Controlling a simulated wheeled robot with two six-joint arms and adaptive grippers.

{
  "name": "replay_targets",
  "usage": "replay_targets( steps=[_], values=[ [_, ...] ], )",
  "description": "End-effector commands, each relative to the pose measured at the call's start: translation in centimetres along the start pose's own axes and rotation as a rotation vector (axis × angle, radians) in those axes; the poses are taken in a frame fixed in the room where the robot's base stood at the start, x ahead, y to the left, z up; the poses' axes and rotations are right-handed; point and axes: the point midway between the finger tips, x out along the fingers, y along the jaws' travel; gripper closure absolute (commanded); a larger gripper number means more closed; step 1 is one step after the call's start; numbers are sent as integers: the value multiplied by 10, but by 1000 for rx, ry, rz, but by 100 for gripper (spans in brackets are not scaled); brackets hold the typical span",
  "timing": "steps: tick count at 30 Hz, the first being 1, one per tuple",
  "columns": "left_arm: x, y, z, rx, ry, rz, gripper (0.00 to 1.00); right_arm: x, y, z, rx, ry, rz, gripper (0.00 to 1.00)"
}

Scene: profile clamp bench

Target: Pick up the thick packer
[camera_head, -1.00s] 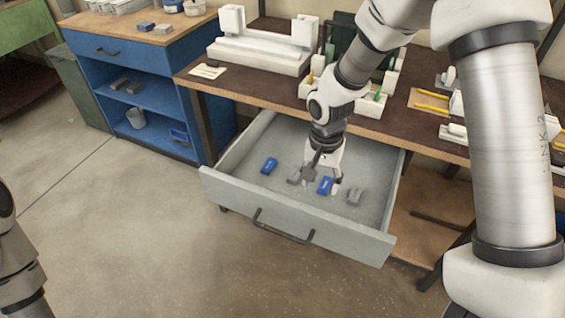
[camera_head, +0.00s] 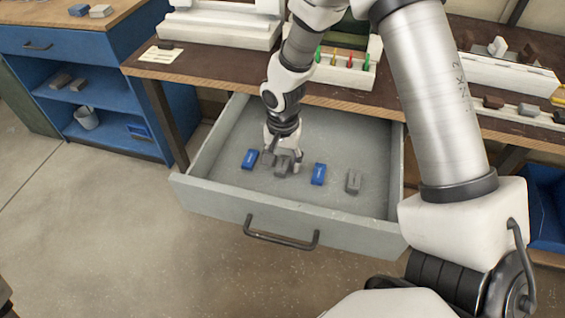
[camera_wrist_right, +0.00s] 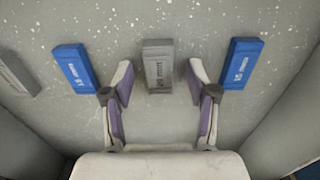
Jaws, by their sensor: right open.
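Four-sided blocks lie in an open grey drawer (camera_head: 330,200), two blue and two grey. My right gripper (camera_head: 283,164) points down into the drawer with its fingers open. In the right wrist view, a grey block (camera_wrist_right: 158,66) lies between and just ahead of the open fingertips (camera_wrist_right: 160,84); it also shows in the head view (camera_head: 282,170), partly covered by the fingers. One blue block (camera_head: 250,159) lies left of the gripper and another (camera_head: 318,174) right of it. The second grey block (camera_head: 353,182) is farthest right. Their printed labels are too small to read surely. My left gripper is not visible.
The drawer walls surround the blocks, with a dark handle (camera_head: 281,238) in front. The brown bench top (camera_head: 200,74) overhangs the drawer's back. A blue cabinet (camera_head: 110,75) stands to the left. Bare drawer floor lies behind the right-hand blocks.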

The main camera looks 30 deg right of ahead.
Motion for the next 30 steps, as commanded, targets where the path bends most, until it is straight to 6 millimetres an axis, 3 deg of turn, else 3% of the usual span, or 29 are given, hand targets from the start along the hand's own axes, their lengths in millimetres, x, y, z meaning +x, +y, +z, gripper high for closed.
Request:
replay_targets(
  steps=[2,6,19,30],
  values=[
    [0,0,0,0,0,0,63,-1,0,0,0,0,0,42],
    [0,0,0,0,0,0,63,-1,0,0,0,0,0,90],
    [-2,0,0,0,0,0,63,-8,0,0,-1,1,-1,91],
    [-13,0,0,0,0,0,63,-90,-1,-1,-4,3,-2,91]
  ],
)
